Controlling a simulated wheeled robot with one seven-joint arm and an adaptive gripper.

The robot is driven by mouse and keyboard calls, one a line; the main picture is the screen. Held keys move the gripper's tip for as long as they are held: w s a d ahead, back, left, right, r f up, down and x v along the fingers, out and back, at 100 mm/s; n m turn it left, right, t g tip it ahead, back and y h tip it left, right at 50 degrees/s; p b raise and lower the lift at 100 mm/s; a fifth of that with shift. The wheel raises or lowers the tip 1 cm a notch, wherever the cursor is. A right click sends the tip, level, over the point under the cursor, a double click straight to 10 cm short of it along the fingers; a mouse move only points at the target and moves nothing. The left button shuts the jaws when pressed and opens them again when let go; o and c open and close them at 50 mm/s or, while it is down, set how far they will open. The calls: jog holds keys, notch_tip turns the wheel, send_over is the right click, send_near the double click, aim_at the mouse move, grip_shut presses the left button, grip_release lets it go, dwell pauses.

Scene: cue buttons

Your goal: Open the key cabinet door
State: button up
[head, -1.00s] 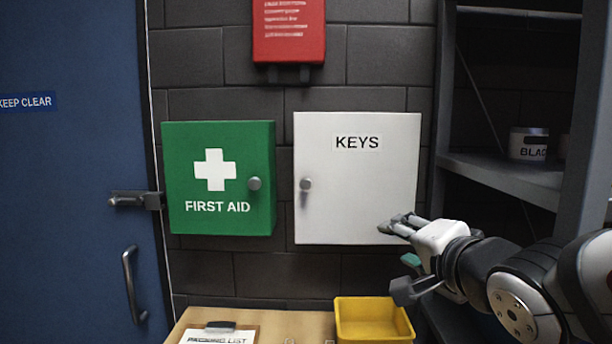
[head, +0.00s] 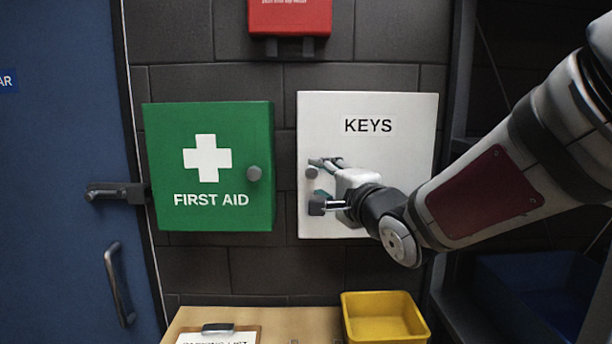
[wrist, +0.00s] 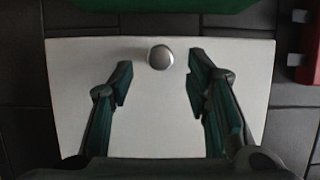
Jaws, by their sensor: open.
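The white key cabinet (head: 410,165), labelled KEYS, hangs on the dark block wall with its door shut. Its round grey knob (head: 312,172) is at the door's left edge. My gripper (head: 318,184) is in front of the left part of the door, close to the knob, and hides some of the door. In the wrist view the knob (wrist: 160,57) shows just beyond and between the open fingertips of my gripper (wrist: 158,75). Nothing is held. I cannot tell the exact gap between fingers and knob.
A green first aid cabinet (head: 209,145) with its own knob hangs just left. A red box (head: 289,18) is above. Below are a wooden top (head: 285,320), a clipboard (head: 217,335) and a yellow bin (head: 384,318). A blue door (head: 60,200) is at far left.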

aim_at(313, 174)
jog(key=shift+x, duration=2.1)
grip_shut()
